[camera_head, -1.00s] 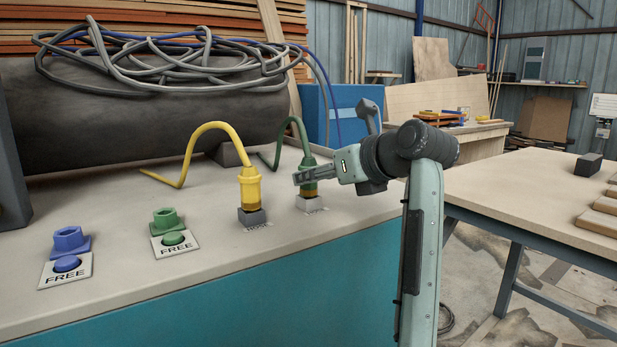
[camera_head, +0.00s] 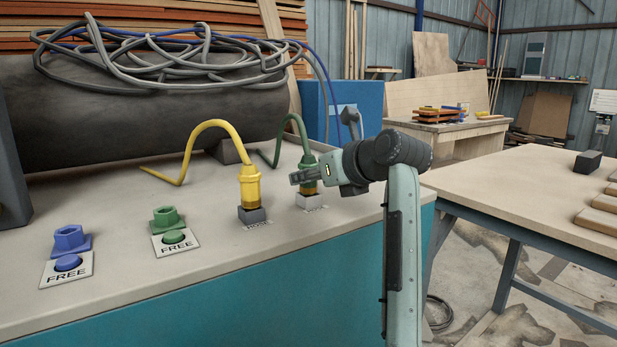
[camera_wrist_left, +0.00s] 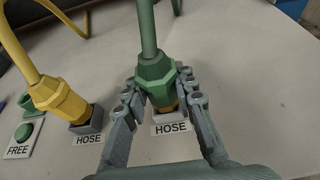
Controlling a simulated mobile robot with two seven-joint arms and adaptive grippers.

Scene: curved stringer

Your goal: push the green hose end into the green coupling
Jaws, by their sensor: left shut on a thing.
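The green hose end (camera_head: 309,166) stands upright on a light block labelled HOSE on the bench, its green hose rising and curving away to the back left. My left gripper (camera_head: 305,176) is shut on the green hose end; in the left wrist view its fingers lie on both sides of the green hose end (camera_wrist_left: 156,76). The green coupling (camera_head: 166,217) sits apart on the bench at the front left, behind a green button marked FREE (camera_head: 173,238). My right gripper is not in view.
A yellow hose end (camera_head: 250,188) stands on its own dark block just left of my left gripper. A blue coupling (camera_head: 71,239) with a blue button (camera_head: 67,263) is at the far left. A dark tank (camera_head: 120,110) lies behind. Bench between yellow hose and couplings is clear.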

